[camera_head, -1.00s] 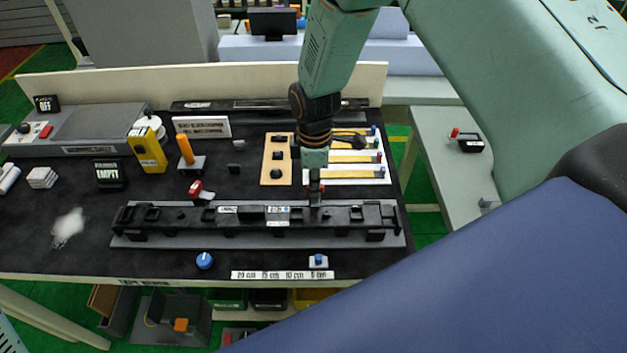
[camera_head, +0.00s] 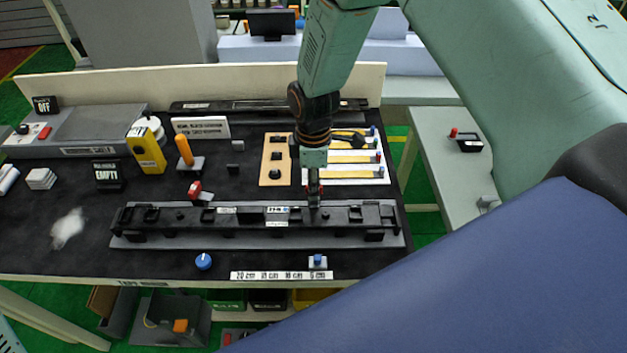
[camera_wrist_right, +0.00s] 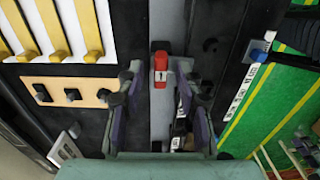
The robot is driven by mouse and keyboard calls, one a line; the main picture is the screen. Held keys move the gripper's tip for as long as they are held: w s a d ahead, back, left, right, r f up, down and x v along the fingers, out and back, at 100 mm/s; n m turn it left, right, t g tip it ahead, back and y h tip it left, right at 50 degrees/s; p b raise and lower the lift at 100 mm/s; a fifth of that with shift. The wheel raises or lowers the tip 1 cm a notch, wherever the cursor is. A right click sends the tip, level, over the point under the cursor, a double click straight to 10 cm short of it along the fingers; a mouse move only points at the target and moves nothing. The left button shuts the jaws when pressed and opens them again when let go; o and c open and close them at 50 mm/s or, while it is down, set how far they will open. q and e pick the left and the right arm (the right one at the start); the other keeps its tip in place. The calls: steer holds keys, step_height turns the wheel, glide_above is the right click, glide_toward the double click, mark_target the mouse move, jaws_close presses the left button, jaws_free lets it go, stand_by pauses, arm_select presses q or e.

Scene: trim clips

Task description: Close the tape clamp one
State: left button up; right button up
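A small red clamp (camera_wrist_right: 160,69) with a white label shows in the right wrist view. It sits on a grey strip (camera_wrist_right: 162,20) beside the dark trim rail. I take it for tape clamp one, though the label is too small to read surely. My right gripper (camera_wrist_right: 162,72) has its two fingers apart, one on each side of the red clamp, with gaps visible. In the head view my right gripper (camera_head: 314,201) points down at the right part of the black trim rail (camera_head: 170,217), and its fingers mostly hide the clamp. My left gripper is not in view.
Beyond the rail lie a tan button board (camera_head: 276,160) and a white board with yellow strips (camera_head: 345,172). A red-and-white device (camera_head: 195,190) stands left of the gripper. A blue knob (camera_head: 204,261) and a ruler label (camera_head: 282,275) are at the front edge.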

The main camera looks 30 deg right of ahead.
step_height(320, 180, up, 12)
stand_by(0.4)
steer(key=shift+f, duration=0.1)
stand_by(0.4)
